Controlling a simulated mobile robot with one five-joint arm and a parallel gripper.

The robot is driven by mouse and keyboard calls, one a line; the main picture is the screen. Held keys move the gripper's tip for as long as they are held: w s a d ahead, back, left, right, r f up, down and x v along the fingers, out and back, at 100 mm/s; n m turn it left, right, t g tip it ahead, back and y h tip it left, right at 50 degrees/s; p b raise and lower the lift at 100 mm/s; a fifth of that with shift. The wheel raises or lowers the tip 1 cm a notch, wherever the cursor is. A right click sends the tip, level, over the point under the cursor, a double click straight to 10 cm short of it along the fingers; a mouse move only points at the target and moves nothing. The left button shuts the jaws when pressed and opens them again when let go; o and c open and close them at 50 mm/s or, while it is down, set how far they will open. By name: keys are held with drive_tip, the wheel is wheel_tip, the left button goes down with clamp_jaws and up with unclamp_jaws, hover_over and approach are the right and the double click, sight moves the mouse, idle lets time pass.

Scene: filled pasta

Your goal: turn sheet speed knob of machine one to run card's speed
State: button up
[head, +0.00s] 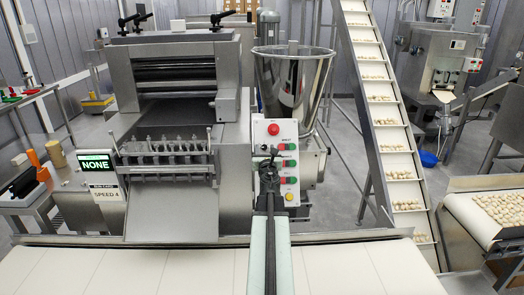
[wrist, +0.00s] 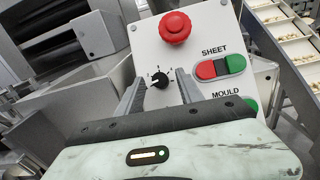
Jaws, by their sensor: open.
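The run card (head: 107,193) in the head view reads SPEED 4, below a black display (head: 95,162) reading NONE. Machine one's control panel (head: 262,132) is white, with a red mushroom button and coloured buttons. The sheet speed knob (wrist: 159,80) is small and black, on the panel left of the SHEET buttons in the wrist view. Small numerals surround it; its pale mark points left, and I cannot surely read which numeral it meets. My gripper (wrist: 162,76) is open, one finger on each side of the knob, apparently not touching it. In the head view my gripper (head: 268,160) hides the knob.
The red mushroom button (wrist: 175,27) is just above the knob. The SHEET buttons (wrist: 220,67) and MOULD buttons (wrist: 249,105) are close on the right. A steel hopper (head: 292,80) stands behind the panel, and an inclined conveyor (head: 385,110) is to the right.

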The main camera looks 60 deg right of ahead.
drive_tip(key=shift+a, duration=0.1)
clamp_jaws()
